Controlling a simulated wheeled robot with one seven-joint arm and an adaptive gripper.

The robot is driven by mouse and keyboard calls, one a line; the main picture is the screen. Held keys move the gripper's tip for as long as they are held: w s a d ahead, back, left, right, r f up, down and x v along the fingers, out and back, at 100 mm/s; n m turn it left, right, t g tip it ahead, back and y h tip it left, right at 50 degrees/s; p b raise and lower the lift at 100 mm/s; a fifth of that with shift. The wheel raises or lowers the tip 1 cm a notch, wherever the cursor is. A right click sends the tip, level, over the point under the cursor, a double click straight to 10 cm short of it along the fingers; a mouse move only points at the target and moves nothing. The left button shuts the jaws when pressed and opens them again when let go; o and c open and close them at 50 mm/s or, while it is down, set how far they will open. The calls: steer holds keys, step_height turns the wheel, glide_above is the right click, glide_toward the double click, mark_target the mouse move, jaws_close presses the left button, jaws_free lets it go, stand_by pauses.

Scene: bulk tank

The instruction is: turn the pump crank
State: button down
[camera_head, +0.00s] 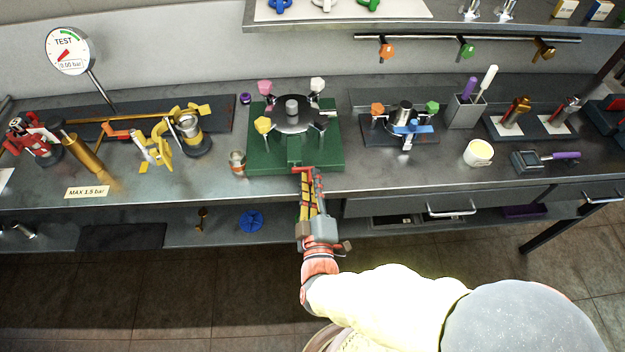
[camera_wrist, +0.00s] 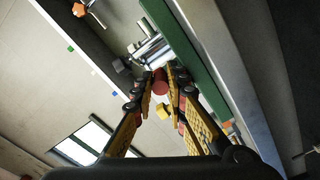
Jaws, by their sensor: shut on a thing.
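The green pump block (camera_head: 257,160) stands on the bench with a round steel top and several coloured knobs. A small red part, which looks like the crank's grip, shows at its front edge, mostly hidden by my gripper (camera_head: 309,176). In the wrist view my gripper (camera_wrist: 161,78) has its yellow-padded fingers closed around a round red grip (camera_wrist: 160,87). A steel shaft (camera_wrist: 150,48) lies just beyond the fingertips, and the green side of the block (camera_wrist: 192,65) runs close along the right finger. The rest of the crank is hard to make out.
A pressure gauge (camera_head: 68,51) stands at the left, with a brass cylinder (camera_head: 86,160) and yellow-handled valves nearby. A small metal cup (camera_head: 237,163) stands just left of the block. A valve fixture (camera_head: 400,130) and a cream cup (camera_head: 478,153) are to the right. A drawer handle (camera_head: 450,209) juts out below.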

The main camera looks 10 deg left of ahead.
mark_target(299, 192)
steer(key=shift+f, duration=0.15)
steer(key=shift+f+m+b, duration=0.4)
steer(key=shift+m+b, duration=0.35)
steer(key=shift+m, duration=0.35)
steer(key=shift+s+a+f+m+b, duration=0.15)
steer(key=shift+a+f+m+b, duration=0.4)
steer(key=shift+m, duration=1.7)
steer(key=shift+s+a+f+m+b, duration=0.1)
steer(key=shift+a+f+m+b, duration=0.4)
steer(key=shift+m, duration=1.7)
steer(key=shift+s+a+f+m+b, duration=0.15)
steer(key=shift+a+f+m+b, duration=0.35)
steer(key=shift+m, duration=1.75)
steer(key=shift+a, duration=0.1)
steer(key=c, duration=1.8)
jaws_free()
steer(key=shift+o, duration=0.2)
steer(key=shift+r, duration=0.1)
